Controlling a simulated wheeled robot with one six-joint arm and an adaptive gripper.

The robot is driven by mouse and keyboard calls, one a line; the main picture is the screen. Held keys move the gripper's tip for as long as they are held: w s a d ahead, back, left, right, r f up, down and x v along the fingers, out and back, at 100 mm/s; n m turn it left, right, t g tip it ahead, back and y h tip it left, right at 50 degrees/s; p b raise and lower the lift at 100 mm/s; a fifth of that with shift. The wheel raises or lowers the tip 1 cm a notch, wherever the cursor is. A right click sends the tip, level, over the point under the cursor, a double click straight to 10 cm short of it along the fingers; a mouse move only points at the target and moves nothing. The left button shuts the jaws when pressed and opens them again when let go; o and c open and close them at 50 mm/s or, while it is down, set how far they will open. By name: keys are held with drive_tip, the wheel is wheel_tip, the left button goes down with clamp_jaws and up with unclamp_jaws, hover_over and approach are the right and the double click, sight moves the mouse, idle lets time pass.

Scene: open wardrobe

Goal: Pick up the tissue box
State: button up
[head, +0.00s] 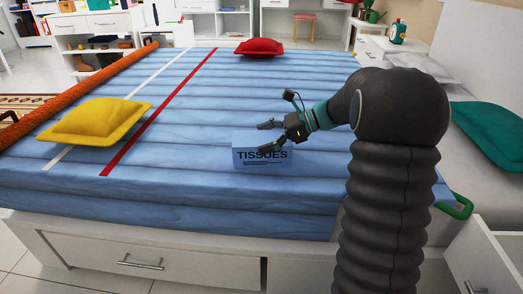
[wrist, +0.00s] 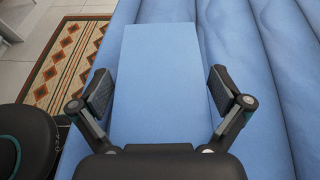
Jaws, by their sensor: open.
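The tissue box (head: 262,160) is a blue box with dark "TISSUES" lettering on its front. It sits on the blue bed (head: 130,188) near the front edge, and part of its top is hidden behind my gripper in the head view. In the wrist view the box (wrist: 158,80) shows as a plain blue rectangle. My gripper (head: 264,136) is open at the box, and in the wrist view the two fingers (wrist: 160,95) are spread on either side of it.
A yellow cushion (head: 96,121) lies at the bed's left and a red cushion (head: 259,47) at its far side. An orange roll (head: 90,89) runs along the left edge. A teal cushion (head: 490,130) is at the right. Drawers (head: 140,257) are below the bed.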

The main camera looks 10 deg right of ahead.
drive_tip(key=c, duration=1.1)
drive_tip(key=shift+c, duration=0.2)
drive_tip(key=shift+r, duration=0.15)
